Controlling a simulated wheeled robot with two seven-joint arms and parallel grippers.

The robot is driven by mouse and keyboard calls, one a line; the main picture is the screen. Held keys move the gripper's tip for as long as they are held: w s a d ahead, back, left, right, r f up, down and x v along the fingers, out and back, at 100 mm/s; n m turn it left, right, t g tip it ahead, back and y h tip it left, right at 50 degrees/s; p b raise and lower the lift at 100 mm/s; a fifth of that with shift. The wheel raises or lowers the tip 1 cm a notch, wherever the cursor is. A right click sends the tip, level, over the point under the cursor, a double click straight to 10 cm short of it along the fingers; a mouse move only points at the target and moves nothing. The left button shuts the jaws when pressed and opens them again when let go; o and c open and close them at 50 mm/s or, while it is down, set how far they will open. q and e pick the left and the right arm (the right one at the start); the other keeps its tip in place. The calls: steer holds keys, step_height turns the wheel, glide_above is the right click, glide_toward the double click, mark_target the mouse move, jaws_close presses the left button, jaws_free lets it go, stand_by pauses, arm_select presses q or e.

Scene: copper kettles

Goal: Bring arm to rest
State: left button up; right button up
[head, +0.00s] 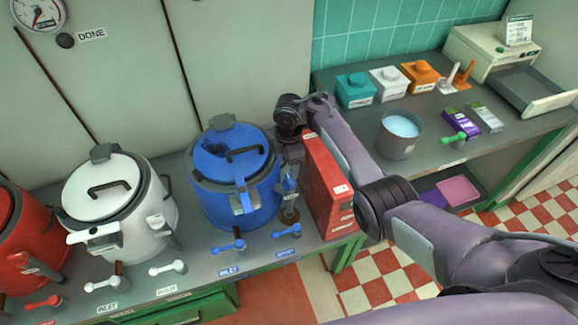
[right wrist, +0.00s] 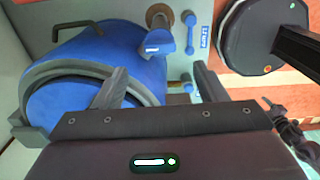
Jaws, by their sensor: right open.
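My right arm comes in from the lower right in the head view and bends down beside the blue kettle (head: 236,180). Its gripper (head: 288,160) hangs to the right of the kettle, in front of the red box. In the right wrist view the two fingers (right wrist: 160,85) are spread with nothing clearly held between them. The blue kettle (right wrist: 100,50) and its tap (right wrist: 160,40) lie beyond the fingers there. I cannot tell whether a finger touches the kettle. My left gripper does not show.
A white kettle (head: 125,215) and a red kettle (head: 18,235) stand to the left. A red box (head: 325,185) stands close right of my gripper. The right counter holds a grey pot (head: 398,145), coloured canisters and a beige machine (head: 480,52). Checkered floor lies between the counters.

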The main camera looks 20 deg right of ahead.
stand_by(0.6)
steer(key=shift+s+f+m, duration=0.3)
steer(key=s+d+r+m+t, duration=0.1)
steer(key=s+m, duration=0.5)
steer(key=s, duration=0.4)
steer(key=s+d+r+m+t, duration=0.1)
steer(key=s+m+t, duration=0.1)
steer(key=s+m, duration=0.5)
steer(key=s+r+m, duration=0.3)
steer(key=s+r, duration=0.5)
steer(key=s, duration=0.3)
step_height(320, 180, down, 36)
steer(key=s+r+b, duration=0.1)
steer(key=s+b, duration=0.1)
steer(key=b, duration=0.3)
steer(key=s+d+f+g+b, duration=0.2)
steer(key=s+d+f+b, duration=0.1)
steer(key=s+f, duration=1.6)
step_height(320, 180, down, 2)
steer(key=shift+s+d+f, duration=0.1)
steer(key=shift+s+d, duration=0.15)
steer(key=shift+s, duration=0.05)
